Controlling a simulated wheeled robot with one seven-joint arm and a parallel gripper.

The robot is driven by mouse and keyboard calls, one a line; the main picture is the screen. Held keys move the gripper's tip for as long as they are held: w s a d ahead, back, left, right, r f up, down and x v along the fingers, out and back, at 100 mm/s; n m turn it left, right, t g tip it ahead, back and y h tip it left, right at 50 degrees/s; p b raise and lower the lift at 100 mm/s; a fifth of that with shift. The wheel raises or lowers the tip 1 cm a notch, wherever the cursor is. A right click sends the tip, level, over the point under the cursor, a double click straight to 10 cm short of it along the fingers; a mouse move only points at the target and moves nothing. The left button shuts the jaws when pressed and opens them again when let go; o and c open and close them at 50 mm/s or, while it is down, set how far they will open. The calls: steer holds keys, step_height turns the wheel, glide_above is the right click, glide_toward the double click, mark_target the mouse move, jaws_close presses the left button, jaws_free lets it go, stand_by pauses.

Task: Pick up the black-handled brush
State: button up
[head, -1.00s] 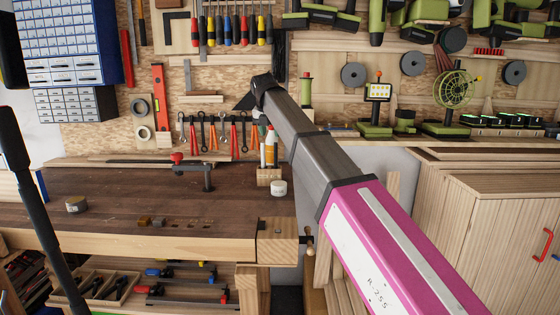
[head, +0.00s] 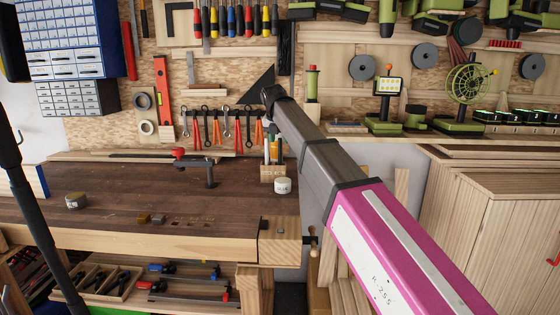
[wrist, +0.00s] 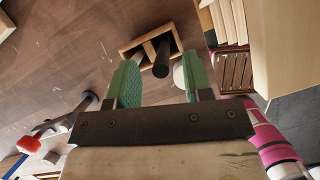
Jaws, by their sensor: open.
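The black handle of the brush (wrist: 161,58) points up toward the camera in the wrist view. It stands in one compartment of a small wooden holder (wrist: 133,47), which is also in the head view (head: 272,175) near the bench's right end. My gripper (wrist: 160,68) is open, its green-padded fingers on either side of the handle in the picture, with nothing held. Whether the fingertips are level with the handle or above it, I cannot tell. In the head view my gripper (head: 273,148) appears small, right above the holder. The brush's lower end is hidden.
A white jar (head: 282,186) stands beside the holder, partly behind the right finger in the wrist view. A red-knobbed clamp (head: 208,170) is to the left on the bench (head: 110,200). Pliers and wrenches hang on the wall behind. The middle of the bench is mostly clear.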

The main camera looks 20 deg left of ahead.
mark_target(280, 144)
steer(key=x, duration=0.3)
steer(key=shift+w+f, duration=0.15)
jaws_close()
